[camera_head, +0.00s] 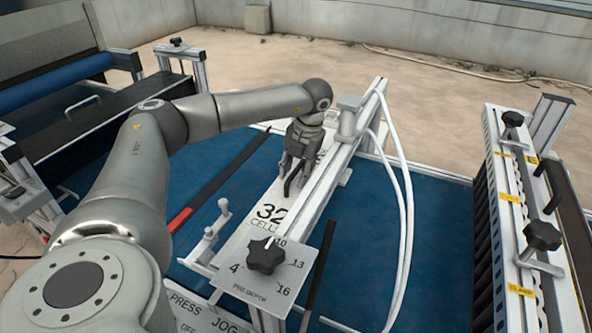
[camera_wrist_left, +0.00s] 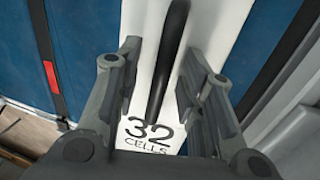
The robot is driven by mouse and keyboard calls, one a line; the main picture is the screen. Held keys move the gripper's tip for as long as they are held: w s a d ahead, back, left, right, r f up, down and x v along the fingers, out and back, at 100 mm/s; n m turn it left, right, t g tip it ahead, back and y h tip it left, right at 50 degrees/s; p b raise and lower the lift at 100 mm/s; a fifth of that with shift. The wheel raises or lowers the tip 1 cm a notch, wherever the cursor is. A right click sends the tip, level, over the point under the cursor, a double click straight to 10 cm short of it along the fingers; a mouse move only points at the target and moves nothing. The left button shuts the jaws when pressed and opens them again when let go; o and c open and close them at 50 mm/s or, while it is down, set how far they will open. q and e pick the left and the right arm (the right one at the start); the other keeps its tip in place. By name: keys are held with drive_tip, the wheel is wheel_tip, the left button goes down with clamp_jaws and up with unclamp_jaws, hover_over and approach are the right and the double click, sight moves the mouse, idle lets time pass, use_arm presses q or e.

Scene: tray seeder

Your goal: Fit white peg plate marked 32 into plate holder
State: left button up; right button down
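The white peg plate (camera_head: 250,238), marked "32 CELLS", lies lengthwise beside a metal beam above the blue bed. It also shows in the left wrist view (camera_wrist_left: 144,63), with a dark bar-shaped handle (camera_wrist_left: 168,60) running along it. My left gripper (camera_head: 291,186) is over the plate, past the number. In the wrist view its two fingers (camera_wrist_left: 163,85) stand either side of the handle, with a gap on both sides; it is open. I cannot clearly pick out the plate holder or tell whether the plate is seated. My right gripper is not in view.
The metal beam (camera_head: 336,179) runs close along the plate's right side, with white hoses (camera_head: 402,190) beyond it. A dial panel with a black knob (camera_head: 265,256) stands at the near end. A clamp frame with black knobs (camera_head: 541,236) is at right.

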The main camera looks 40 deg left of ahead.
use_arm(q)
drive_tip(key=v, duration=1.2)
